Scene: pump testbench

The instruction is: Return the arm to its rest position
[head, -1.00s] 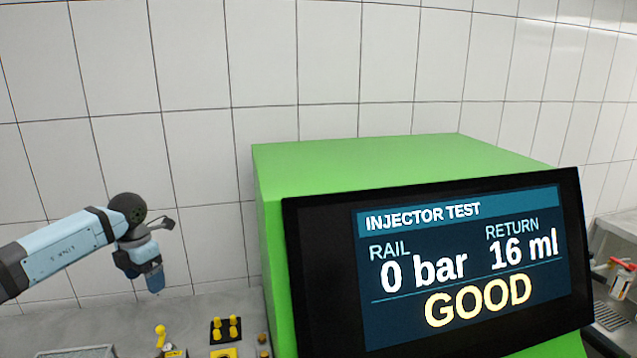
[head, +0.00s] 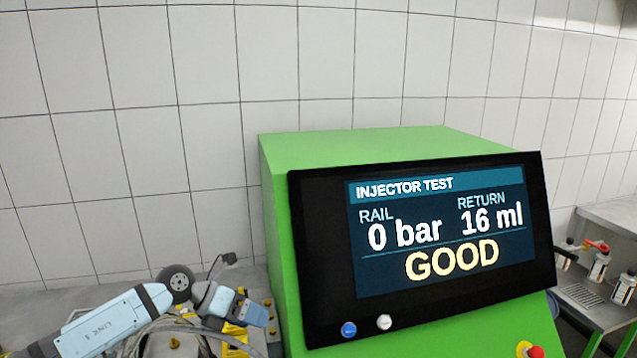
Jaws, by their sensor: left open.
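My left arm (head: 105,325) comes in from the lower left in the head view. Its left gripper (head: 258,316) is at the lower middle-left, in front of the yellow parts on the bench and just left of the green test machine. It is open, and I see nothing held in it. Its fingertips are small and hard to make out. My right gripper is out of view.
The green test machine (head: 277,200) fills the middle. Its screen (head: 440,235) reads 0 bar, 16 ml, GOOD. Yellow parts (head: 236,338) lie on the bench beside it. A side bench (head: 590,300) with several bottles stands at right. A tiled wall closes the back.

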